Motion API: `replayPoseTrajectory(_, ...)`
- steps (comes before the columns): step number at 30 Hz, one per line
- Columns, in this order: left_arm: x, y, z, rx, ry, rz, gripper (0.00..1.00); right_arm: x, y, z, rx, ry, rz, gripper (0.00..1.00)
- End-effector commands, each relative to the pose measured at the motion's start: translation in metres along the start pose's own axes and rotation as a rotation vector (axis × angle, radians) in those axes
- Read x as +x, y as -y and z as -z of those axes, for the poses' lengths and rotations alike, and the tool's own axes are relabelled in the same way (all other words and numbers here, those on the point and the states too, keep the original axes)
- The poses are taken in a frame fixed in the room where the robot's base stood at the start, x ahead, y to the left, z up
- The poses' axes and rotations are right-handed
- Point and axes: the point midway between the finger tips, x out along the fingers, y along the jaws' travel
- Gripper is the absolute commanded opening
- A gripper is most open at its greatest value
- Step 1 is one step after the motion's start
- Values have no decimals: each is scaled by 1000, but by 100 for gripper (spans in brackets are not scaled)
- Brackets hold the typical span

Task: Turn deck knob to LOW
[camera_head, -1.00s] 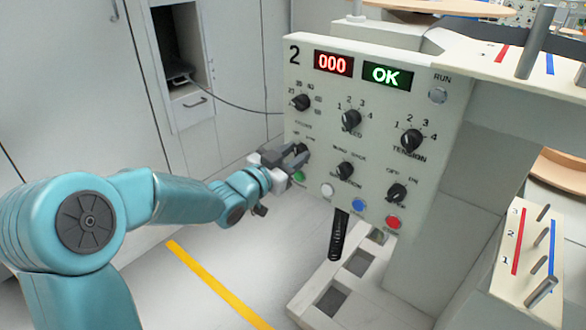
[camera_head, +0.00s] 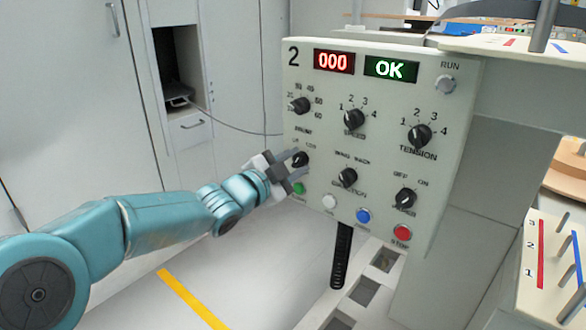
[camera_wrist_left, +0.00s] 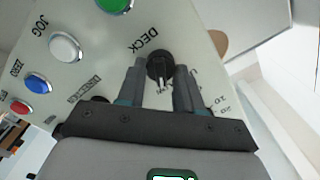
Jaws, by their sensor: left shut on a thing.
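The control panel (camera_head: 270,165) stands upright ahead of my left arm, marked 2. The black deck knob (camera_head: 301,159) is at its left side, in the row below the top-left knob. In the left wrist view, the deck knob (camera_wrist_left: 160,64) sits between my two finger pads, beside upside-down DECK lettering, with its white mark towards the palm. My left gripper (camera_head: 294,171) is shut on the deck knob. The small position lettering is too blurred to read surely. My right gripper is not in view.
Other knobs are close by, among them the direction knob (camera_head: 347,177). A green button (camera_head: 298,188) lies just below the deck knob, with white, blue (camera_head: 363,216) and red (camera_head: 402,233) ones to its right. The display reads 000 and OK.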

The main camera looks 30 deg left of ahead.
Motion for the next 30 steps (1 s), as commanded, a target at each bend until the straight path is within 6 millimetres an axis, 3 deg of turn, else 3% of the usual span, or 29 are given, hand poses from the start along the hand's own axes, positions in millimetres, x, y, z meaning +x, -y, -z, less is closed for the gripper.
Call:
replayPoseTrajectory(13,0,0,0,13,-1,0,5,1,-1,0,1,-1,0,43)
replayPoseTrajectory(14,0,0,0,13,-1,0,38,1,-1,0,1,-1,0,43)
replayPoseTrajectory(16,0,0,0,13,-1,0,61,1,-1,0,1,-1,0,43)
replayPoseTrajectory(26,-2,1,0,11,0,0,61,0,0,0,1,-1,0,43)
replayPoseTrajectory(30,-20,2,1,11,2,2,61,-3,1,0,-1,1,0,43)
